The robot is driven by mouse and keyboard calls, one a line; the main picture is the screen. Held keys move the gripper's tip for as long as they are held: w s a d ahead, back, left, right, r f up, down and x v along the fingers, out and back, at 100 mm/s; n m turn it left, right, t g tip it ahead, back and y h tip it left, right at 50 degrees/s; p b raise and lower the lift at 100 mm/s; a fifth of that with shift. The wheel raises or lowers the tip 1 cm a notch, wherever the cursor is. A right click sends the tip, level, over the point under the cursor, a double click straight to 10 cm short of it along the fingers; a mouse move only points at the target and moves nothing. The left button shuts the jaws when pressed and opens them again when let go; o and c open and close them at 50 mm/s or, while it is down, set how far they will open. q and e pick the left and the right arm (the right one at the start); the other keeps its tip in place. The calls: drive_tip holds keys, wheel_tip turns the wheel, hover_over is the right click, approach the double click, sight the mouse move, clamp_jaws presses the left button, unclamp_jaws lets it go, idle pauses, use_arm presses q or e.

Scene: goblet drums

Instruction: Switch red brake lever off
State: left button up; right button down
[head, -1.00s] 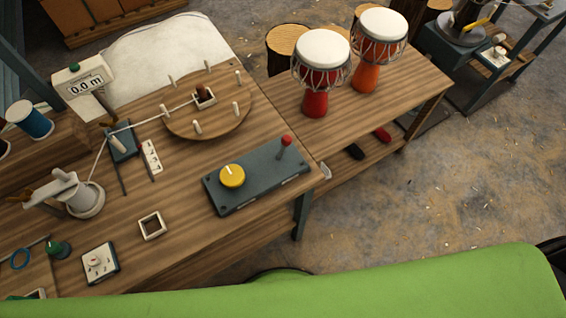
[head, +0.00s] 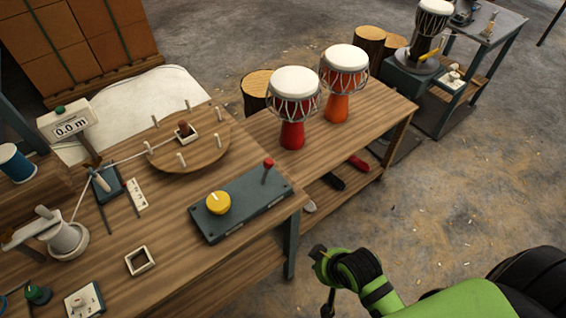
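The red brake lever (head: 268,165) has a round red knob on a short dark stem. It stands up at the far right part of a dark blue-grey control box (head: 240,208) on the wooden bench. A yellow dial (head: 218,203) sits on the same box, left of the lever. My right arm, green and black, comes in from the lower right. Its end, with my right gripper (head: 326,285), is in front of the bench's right side, apart from the lever. Its fingers are small and dark, and their opening is unclear. My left gripper is not in view.
Two goblet drums, red (head: 294,104) and orange (head: 343,82), stand on the adjoining wooden bench (head: 380,107). A round peg board (head: 190,150) lies behind the box. A square white frame (head: 139,261) lies left of it. Open floor (head: 455,190) is at the right.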

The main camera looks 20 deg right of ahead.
sight(266, 173)
drive_tip(key=w+a+r+m+t+y, duration=0.4)
drive_tip(key=w+r+m+t, duration=0.4)
drive_tip(key=w, duration=0.3)
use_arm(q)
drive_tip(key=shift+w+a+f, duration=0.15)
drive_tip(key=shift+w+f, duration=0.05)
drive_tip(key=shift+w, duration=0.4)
use_arm(e)
drive_tip(key=w+d+r+m+t+h, duration=0.2)
drive_tip(key=w+d+r+m+t, duration=0.3)
drive_tip(key=m, duration=0.5)
drive_tip(key=shift+d, duration=1.2)
drive_tip(key=shift+w, duration=0.1)
drive_tip(key=w+a+p, duration=0.1)
drive_tip(key=w, duration=0.1)
drive_tip(key=w+a+p, duration=0.1)
drive_tip(key=w+a, duration=0.1)
drive_tip(key=w, duration=0.1)
drive_tip(key=w+a+p, duration=0.1)
drive_tip(key=w+a, duration=0.1)
drive_tip(key=shift+w+a+r+p, duration=0.2)
drive_tip(key=shift+w+p, duration=0.1)
drive_tip(key=shift+w, duration=0.1)
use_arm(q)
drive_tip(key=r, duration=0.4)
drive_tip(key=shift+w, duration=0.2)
